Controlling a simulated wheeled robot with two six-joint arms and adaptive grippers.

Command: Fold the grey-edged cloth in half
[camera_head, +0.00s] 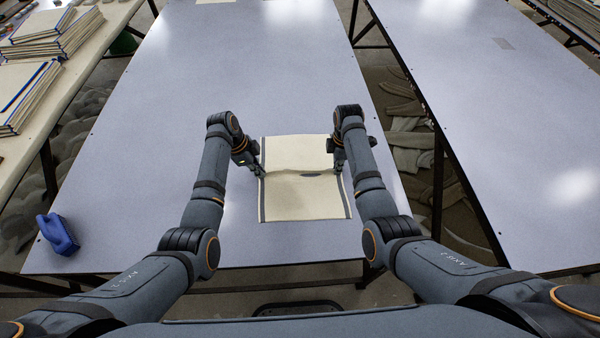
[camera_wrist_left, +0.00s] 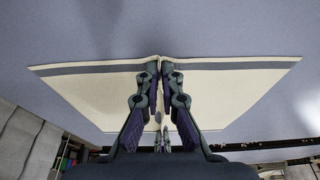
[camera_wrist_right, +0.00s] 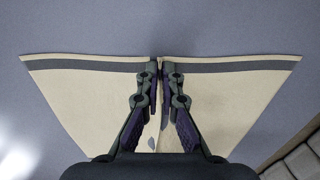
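The cream cloth (camera_head: 300,200) with grey side bands lies flat on the table, with a raised crease across its middle between my grippers. My left gripper (camera_head: 260,172) is at the cloth's left edge. In the left wrist view its fingers (camera_wrist_left: 160,66) are close together with a pinched ridge of cloth (camera_wrist_left: 158,58) between them. My right gripper (camera_head: 339,172) is at the right edge. In the right wrist view its fingers (camera_wrist_right: 158,66) are likewise closed about a fold of the cloth (camera_wrist_right: 80,85).
The table (camera_head: 130,190) is clear around the cloth. A blue object (camera_head: 57,234) stands near its front left corner. Stacks of folded cloths (camera_head: 50,35) lie on the left side table. Another bare table (camera_head: 510,110) is at right, across a gap.

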